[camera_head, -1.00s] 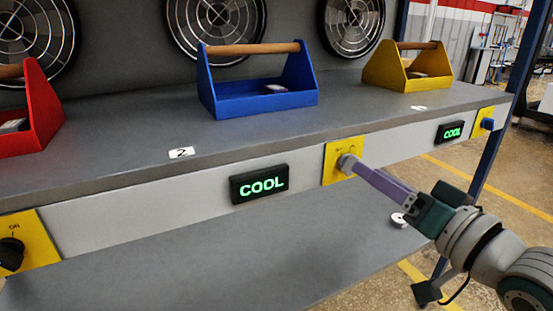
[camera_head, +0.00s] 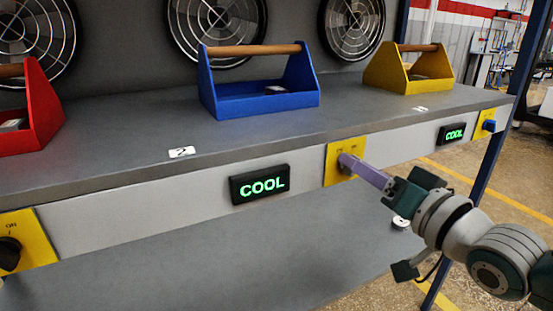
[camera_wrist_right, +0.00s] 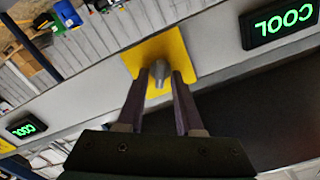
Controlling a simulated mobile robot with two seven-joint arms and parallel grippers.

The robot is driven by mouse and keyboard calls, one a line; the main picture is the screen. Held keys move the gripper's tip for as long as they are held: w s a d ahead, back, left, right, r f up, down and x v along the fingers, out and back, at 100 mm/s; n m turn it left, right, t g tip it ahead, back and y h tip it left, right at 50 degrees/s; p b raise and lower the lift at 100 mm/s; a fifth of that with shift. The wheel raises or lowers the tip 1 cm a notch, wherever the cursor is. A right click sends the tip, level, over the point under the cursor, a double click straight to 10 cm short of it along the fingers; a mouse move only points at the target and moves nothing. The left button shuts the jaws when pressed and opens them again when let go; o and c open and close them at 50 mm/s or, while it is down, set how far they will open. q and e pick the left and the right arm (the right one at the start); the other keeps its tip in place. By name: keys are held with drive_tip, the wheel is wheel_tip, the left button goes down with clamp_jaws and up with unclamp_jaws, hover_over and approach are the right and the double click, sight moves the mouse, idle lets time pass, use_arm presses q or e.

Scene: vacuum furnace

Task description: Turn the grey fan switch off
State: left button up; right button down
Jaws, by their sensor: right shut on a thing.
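The grey fan switch (camera_wrist_right: 158,76) is a small knob on a yellow plate (camera_head: 333,176) on the front rail of the bench. My right gripper (camera_wrist_right: 160,82) has its two purple fingers on either side of the knob and is shut on it. In the head view the fingertips of this gripper (camera_head: 346,162) are against the plate and mostly hide the knob. The display (camera_head: 260,184) left of the plate is lit green and reads COOL. My left gripper is in neither view.
A black switch (camera_head: 9,253) is on a yellow plate at the far left, and a blue switch (camera_head: 489,125) at the right. Another COOL display (camera_head: 452,134) is lit. Red, blue (camera_head: 262,101) and yellow (camera_head: 410,78) toolboxes stand on the bench before three fans.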

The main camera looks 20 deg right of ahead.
drive_tip(key=shift+r+n, duration=0.1)
drive_tip(key=shift+n, duration=0.4)
drive_tip(key=shift+a+n+p, duration=0.15)
drive_tip(key=shift+n+p, duration=0.35)
drive_tip(key=shift+n, duration=2.25)
drive_tip(key=shift+a+n+p, duration=0.1)
drive_tip(key=shift+n+p, duration=0.35)
drive_tip(key=shift+n, duration=2.3)
drive_tip(key=c, duration=0.9)
unclamp_jaws()
drive_tip(key=shift+s, duration=0.1)
